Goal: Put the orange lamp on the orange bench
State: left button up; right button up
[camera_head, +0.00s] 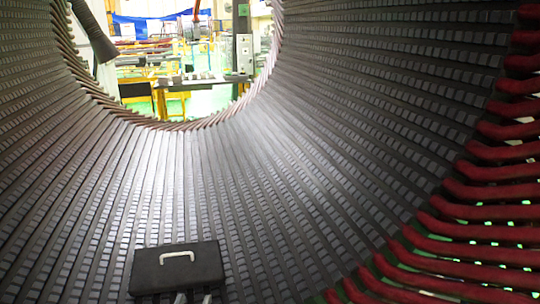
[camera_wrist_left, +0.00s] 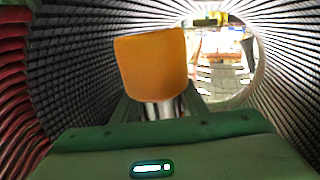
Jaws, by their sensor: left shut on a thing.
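In the left wrist view, the orange lamp (camera_wrist_left: 152,62) shows as a rounded orange shade above a short silvery stem. My left gripper (camera_wrist_left: 163,103) is shut on the lamp, with its dark green fingers on both sides of the stem. The lamp's lower end is hidden behind the green gripper body. I cannot make out the lamp in the head view. I cannot pick out the orange bench in either view. My right gripper is not in view.
Dark ribbed stator walls (camera_head: 300,180) surround the scene, with red bars (camera_head: 500,190) at the right. A black case-like box (camera_head: 177,272) with a pale handle shows at the bottom of the head view. Yellow workshop structures stand beyond the opening.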

pick_arm(q)
jog(key=s+a+r+y+p, duration=0.1)
jog(key=s+a+r, duration=0.2)
jog(key=s, duration=0.2)
jog(key=shift+a+n, duration=0.3)
jog(key=shift+d, duration=0.1)
dwell(0.4)
